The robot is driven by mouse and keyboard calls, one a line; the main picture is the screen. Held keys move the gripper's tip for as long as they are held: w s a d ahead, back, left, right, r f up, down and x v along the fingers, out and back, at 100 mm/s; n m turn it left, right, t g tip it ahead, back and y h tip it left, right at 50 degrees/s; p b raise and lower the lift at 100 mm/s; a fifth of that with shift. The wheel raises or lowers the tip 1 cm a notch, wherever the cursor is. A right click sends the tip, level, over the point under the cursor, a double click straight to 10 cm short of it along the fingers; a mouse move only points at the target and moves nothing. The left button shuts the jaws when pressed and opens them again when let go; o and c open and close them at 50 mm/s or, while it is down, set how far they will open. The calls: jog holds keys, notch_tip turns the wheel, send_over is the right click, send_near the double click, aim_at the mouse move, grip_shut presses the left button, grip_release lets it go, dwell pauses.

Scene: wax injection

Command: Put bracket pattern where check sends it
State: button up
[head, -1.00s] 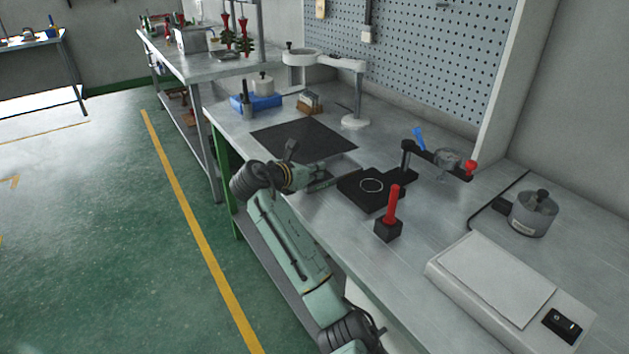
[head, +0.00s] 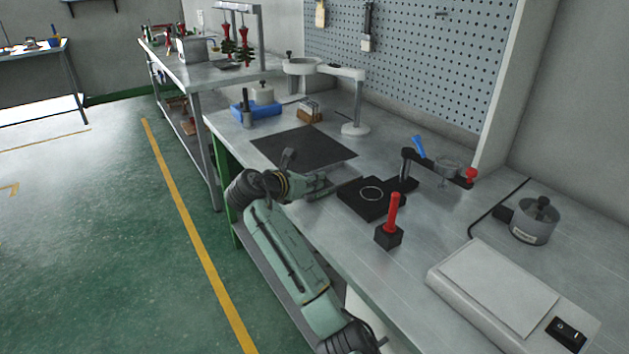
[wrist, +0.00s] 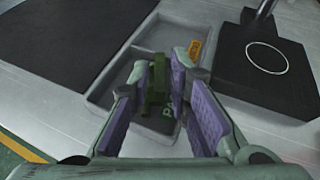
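A grey divided tray (wrist: 104,97) lies on the bench beside the black mat. My gripper (wrist: 160,74) is low over it, with its purple-padded fingers pointing into its nearer compartment. The green bracket pattern (wrist: 156,88) stands between the fingertips, close to both. I cannot tell whether they grip it, or whether it touches the tray floor. An orange tag (wrist: 195,48) is at the tray's far right. In the head view my gripper (head: 322,183) hides much of the tray.
A red peg on a black block (head: 392,220) is nearer. A white flat-topped device (head: 497,290), a ring stand (head: 354,128) and a blue holder (head: 262,110) are also on the bench.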

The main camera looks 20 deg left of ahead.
jog(key=b+v, duration=0.1)
jog(key=v, duration=1)
